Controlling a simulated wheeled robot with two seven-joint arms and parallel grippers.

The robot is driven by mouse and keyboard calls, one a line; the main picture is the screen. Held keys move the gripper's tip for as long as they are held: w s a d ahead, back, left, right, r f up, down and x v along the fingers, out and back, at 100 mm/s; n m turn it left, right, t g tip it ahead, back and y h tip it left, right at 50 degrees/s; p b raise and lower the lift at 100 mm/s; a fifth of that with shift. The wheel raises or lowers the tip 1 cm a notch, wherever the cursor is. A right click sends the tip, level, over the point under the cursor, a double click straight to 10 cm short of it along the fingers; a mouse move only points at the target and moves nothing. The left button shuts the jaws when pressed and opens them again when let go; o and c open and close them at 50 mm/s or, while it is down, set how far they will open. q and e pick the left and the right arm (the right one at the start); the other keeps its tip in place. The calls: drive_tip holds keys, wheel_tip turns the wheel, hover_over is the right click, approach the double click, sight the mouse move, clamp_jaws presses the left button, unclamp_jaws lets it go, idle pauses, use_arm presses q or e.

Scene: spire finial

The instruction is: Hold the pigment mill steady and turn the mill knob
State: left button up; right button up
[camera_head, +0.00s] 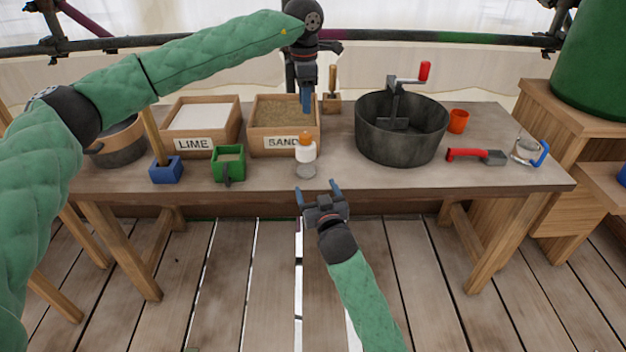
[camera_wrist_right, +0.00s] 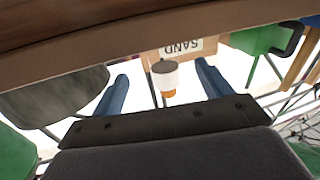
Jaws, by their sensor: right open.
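The pigment mill (camera_head: 306,153) stands upright near the table's front edge, with a white body, a clear grey lower part and an orange mill knob (camera_head: 306,138) on top. My left gripper (camera_head: 306,108) points down above and behind the knob, apart from it; its blue fingers overlap, so its opening is hidden. My right gripper (camera_head: 318,187) is open and empty in front of the mill, at the table's front edge. In the right wrist view the mill (camera_wrist_right: 168,76) appears upside down between the open fingers (camera_wrist_right: 165,88), not touched by them.
The wooden table (camera_head: 350,174) holds a SAND box (camera_head: 271,141) behind the mill and a LIME box (camera_head: 190,143) further left.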

sight(308, 168)
drive_tip(key=w+r, duration=0.1)
drive_tip(key=w+a+r, duration=0.1)
drive_tip(key=w, duration=0.1)
drive_tip(key=shift+m, duration=0.4)
drive_tip(key=shift+x, duration=3.75)
drive_tip(key=shift+f, duration=0.1)
